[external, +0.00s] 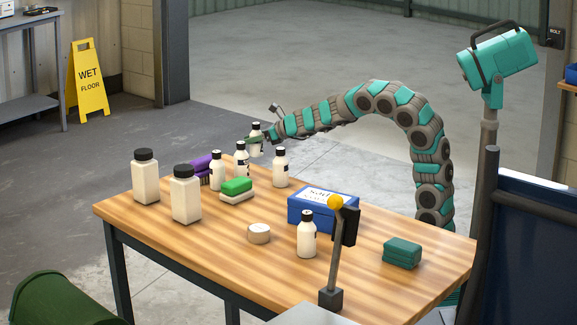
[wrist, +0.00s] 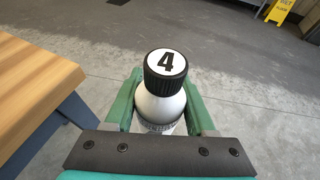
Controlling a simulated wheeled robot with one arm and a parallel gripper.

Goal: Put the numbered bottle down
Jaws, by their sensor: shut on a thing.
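My gripper (external: 259,139) is shut on a white bottle (external: 256,148) with a black cap, held upright just past the far edge of the table. In the wrist view the bottle (wrist: 160,105) stands between the two green fingers, and its cap top shows a black 4 on white. Bare concrete floor lies below it there. The wooden table (external: 355,278) is beneath and nearer in the external view; its edge shows at the left of the wrist view (wrist: 30,85). Similar white bottles stand on the table, two near the far corner (external: 217,172) and one (external: 280,170) to the right.
The front middle is clear.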

